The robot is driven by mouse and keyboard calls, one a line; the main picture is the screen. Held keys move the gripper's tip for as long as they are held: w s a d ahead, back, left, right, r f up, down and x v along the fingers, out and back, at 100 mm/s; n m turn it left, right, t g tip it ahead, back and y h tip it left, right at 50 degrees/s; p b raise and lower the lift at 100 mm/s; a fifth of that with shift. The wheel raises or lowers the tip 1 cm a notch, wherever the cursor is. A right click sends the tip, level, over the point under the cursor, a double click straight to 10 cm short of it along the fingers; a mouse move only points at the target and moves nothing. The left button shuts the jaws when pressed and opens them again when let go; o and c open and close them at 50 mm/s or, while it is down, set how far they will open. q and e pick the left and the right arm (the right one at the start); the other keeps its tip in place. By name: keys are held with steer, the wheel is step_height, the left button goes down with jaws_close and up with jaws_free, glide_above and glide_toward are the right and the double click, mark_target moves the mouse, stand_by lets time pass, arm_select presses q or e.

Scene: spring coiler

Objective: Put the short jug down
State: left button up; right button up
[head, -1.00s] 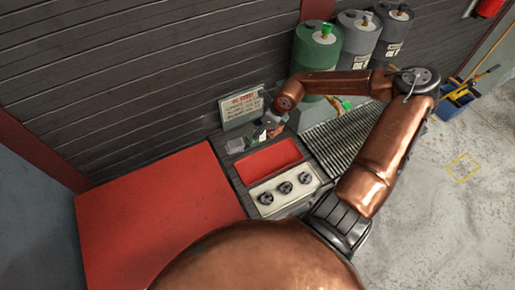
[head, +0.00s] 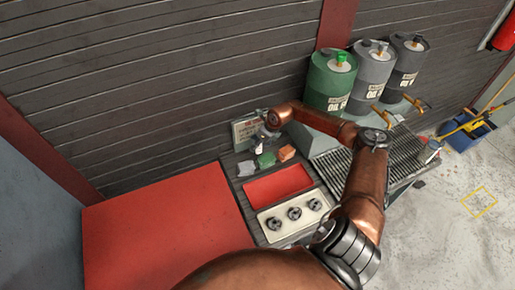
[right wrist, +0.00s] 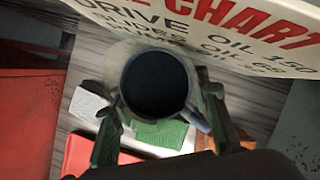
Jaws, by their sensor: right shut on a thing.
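My right gripper (head: 264,137) is over the back of the dark bench, in front of the oil chart sign (head: 244,131). In the right wrist view its two fingers (right wrist: 160,90) are shut on the short jug (right wrist: 155,82), one on each side. The jug is pale grey, with a round dark mouth facing the camera and a handle at lower right. In the head view the jug is small and mostly hidden by the gripper. I cannot tell whether its base touches the bench. My left gripper is not in view.
A green item (head: 266,160), an orange-brown block (head: 287,153) and a grey item (head: 247,169) lie close to the gripper. A red tray (head: 278,184) and a panel with three black knobs (head: 293,214) are nearer. Oil drums (head: 332,80) stand right, behind a grating (head: 338,165).

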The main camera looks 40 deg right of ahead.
steer(key=shift+w+f, duration=0.1)
steer(key=shift+f, duration=1.5)
steer(key=shift+f, duration=0.2)
steer(key=o, duration=1.3)
steer(key=shift+r, duration=0.15)
